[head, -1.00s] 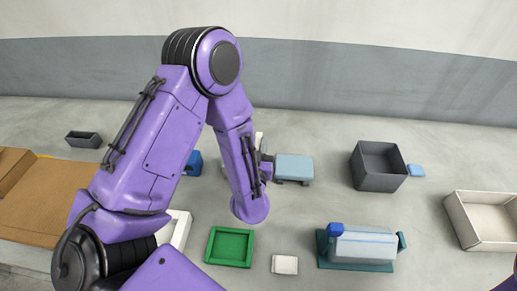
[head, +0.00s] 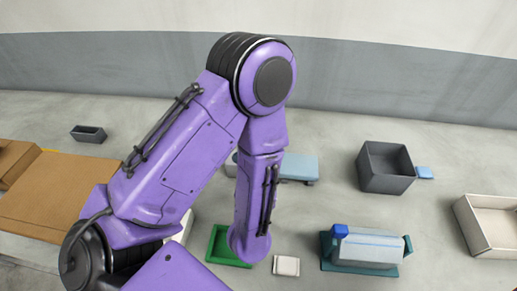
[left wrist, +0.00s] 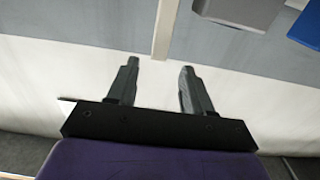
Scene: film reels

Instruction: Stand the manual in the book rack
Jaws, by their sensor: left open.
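I cannot pick out the manual or the book rack for certain. A flat light-blue item (head: 299,168) lies behind my left forearm, partly covered by it. A teal stand (head: 326,262) with a pale blue-grey body and a blue knob sits at the front right. My left gripper (left wrist: 160,68) is open in the left wrist view, with nothing between its fingers. In the head view the left gripper is hidden behind my arm. In the left wrist view a grey object (left wrist: 240,10) and a blue object (left wrist: 306,24) show at the top right, apart from the fingers. My right gripper is not in view.
A dark grey open bin (head: 387,168) has a small blue item (head: 425,173) beside it. A white open box (head: 490,226) stands at the right. A green tray (head: 218,245), a small white block (head: 286,265), a cardboard box (head: 50,195) and a small dark tray (head: 88,134) also sit around.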

